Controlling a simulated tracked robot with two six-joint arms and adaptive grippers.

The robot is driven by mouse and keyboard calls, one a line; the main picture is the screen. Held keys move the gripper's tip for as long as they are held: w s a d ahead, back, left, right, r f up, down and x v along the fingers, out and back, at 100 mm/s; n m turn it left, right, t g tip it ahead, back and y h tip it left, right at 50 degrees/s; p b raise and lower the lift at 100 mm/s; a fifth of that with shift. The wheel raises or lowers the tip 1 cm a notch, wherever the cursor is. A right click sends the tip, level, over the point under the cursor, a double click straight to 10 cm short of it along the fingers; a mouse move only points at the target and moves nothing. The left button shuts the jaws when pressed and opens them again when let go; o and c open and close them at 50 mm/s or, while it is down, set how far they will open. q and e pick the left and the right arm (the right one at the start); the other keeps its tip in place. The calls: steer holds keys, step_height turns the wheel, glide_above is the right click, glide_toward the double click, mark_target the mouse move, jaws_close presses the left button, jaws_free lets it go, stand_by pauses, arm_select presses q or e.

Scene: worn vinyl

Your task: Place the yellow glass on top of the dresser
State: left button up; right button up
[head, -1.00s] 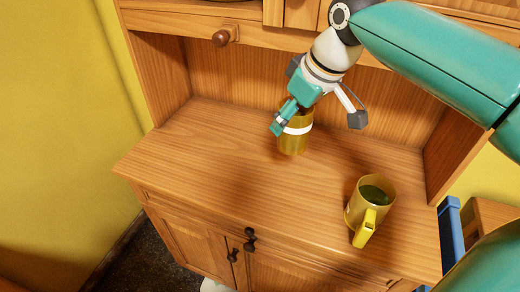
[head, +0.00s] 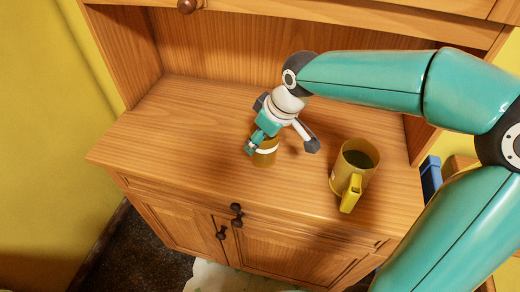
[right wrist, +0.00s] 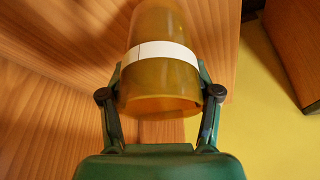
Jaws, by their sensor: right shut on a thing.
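The yellow glass (head: 264,158) is amber and see-through with a white band. My right gripper (head: 262,140) is shut on it, with a finger on either side in the right wrist view (right wrist: 160,78). The glass (right wrist: 165,82) is over the left-middle of the wooden dresser top (head: 185,130). Whether its base touches the wood cannot be told. My left gripper is not in view.
A yellow mug (head: 348,180) with dark green contents stands right of the glass, its handle toward the front edge. The dresser's upper part (head: 205,45) rises behind. The left side of the top is clear. A blue object (head: 430,178) is beyond the right side.

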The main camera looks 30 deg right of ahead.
mark_target(261, 150)
steer(key=shift+f, duration=2.05)
steer(key=shift+s+f, duration=0.1)
steer(key=o, duration=1.5)
steer(key=shift+o, duration=0.2)
steer(key=v, duration=1.2)
